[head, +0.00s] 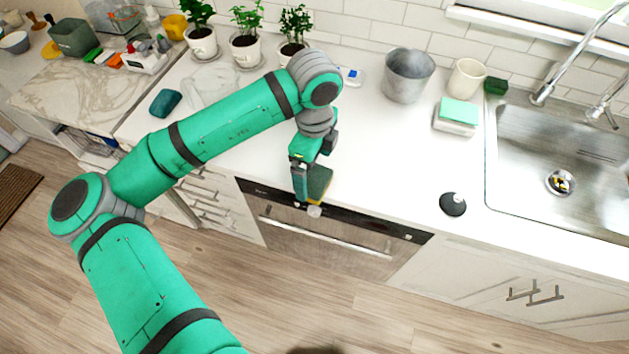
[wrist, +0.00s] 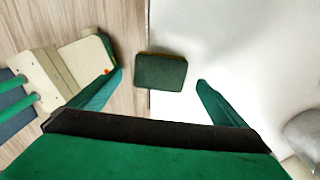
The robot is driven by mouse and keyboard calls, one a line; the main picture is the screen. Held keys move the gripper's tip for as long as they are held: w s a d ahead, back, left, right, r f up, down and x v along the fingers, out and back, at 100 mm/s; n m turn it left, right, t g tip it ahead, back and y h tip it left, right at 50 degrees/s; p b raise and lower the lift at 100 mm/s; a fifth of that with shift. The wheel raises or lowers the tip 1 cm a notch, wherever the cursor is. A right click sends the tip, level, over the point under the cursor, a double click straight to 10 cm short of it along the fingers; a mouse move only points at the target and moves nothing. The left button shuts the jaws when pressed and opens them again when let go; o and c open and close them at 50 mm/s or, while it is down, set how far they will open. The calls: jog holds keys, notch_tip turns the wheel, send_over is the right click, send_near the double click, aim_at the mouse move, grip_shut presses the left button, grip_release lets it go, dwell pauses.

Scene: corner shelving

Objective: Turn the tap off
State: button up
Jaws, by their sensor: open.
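The chrome tap (head: 571,62) rises behind the sink (head: 493,185) at the right of the head view, its spout running out of the top edge. A second chrome piece, seemingly its lever (head: 606,101), stands to its right and is partly cut off. I cannot make out any water flow. My gripper (head: 309,203) is over the counter's front edge above the oven, well left of the tap. In the wrist view, its fingers (wrist: 159,78) are spread apart. A dark green sponge-like block (wrist: 160,71) shows between them, with no visible grip on it. The tap is out of the wrist view.
A black round-based object (head: 453,204) stands on the counter left of the sink. The central counter is mostly clear.

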aim_at(315, 180)
jog(key=shift+f, duration=2.4)
jog(key=shift+d, duration=0.1)
jog(key=c, duration=1.2)
jog(key=shift+r, duration=0.15)
